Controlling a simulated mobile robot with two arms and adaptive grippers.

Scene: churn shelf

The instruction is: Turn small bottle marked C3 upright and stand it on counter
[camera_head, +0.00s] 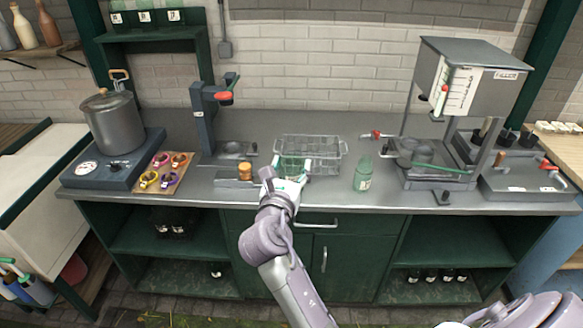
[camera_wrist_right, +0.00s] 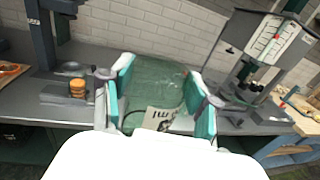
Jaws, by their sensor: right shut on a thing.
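My right gripper (camera_head: 287,182) is at the front of the counter, in front of the wire basket. It is shut on a green see-through bottle (camera_wrist_right: 152,82), with one teal finger pad on each side. The held bottle (camera_head: 292,164) is partly hidden by the gripper in the head view. A pale label with dark marks shows low on it in the wrist view; I cannot read C3 there, nor tell if the bottle stands upright or touches the counter (camera_head: 327,188). Another green bottle (camera_head: 362,176) stands upright to the right. My left gripper is not in view.
The wire basket (camera_head: 325,148) is behind the gripper. A filler machine (camera_head: 462,80) stands at the right. Bare counter lies between the gripper and the second green bottle.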

